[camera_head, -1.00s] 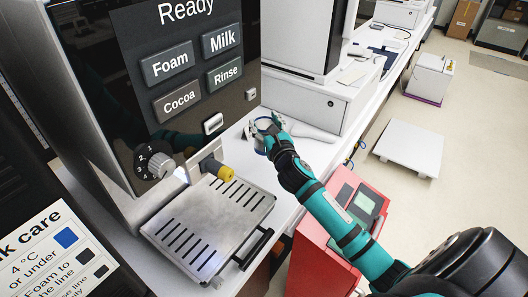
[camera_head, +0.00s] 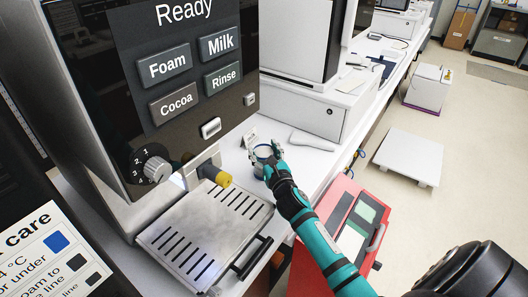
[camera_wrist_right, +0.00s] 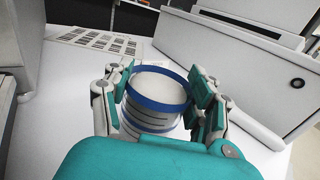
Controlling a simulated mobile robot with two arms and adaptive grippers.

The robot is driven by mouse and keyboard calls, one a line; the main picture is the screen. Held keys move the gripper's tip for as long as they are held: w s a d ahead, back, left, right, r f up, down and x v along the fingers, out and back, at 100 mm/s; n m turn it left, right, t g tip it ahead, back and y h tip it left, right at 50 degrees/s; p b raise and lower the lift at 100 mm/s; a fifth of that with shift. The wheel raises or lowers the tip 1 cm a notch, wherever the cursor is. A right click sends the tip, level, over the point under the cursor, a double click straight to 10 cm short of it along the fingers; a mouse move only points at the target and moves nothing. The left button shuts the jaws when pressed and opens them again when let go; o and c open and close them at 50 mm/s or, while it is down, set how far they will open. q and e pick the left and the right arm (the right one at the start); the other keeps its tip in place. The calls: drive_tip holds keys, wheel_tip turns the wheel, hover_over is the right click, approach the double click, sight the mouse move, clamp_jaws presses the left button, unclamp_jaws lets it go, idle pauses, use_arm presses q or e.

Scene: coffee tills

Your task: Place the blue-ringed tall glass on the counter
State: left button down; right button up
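The blue-ringed tall glass (camera_head: 262,151) is over the white counter (camera_head: 234,160), just right of the coffee machine. My right gripper (camera_head: 271,161) is around it; in the right wrist view its fingers (camera_wrist_right: 160,88) sit against both sides of the glass (camera_wrist_right: 155,107). The glass is pale, with a blue band at the rim and thinner blue bands lower down. It looks about upright. Its base is hidden, so I cannot tell whether it touches the counter. My left gripper is not in view.
The coffee machine's drip tray (camera_head: 208,225) with a black handle is at left. A small white card (camera_head: 250,137) and a white handled item (camera_head: 312,141) lie behind the glass. A white box (camera_head: 318,113) stands beyond. A red unit (camera_head: 343,225) is right of the counter edge.

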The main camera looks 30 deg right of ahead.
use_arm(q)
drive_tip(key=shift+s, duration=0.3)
use_arm(e)
drive_tip(key=o, duration=0.3)
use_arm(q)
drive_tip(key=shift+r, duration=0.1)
use_arm(e)
drive_tip(key=shift+r, duration=0.1)
drive_tip(key=v, duration=1.2)
drive_tip(key=shift+r+b, duration=0.1)
drive_tip(key=shift+b, duration=0.25)
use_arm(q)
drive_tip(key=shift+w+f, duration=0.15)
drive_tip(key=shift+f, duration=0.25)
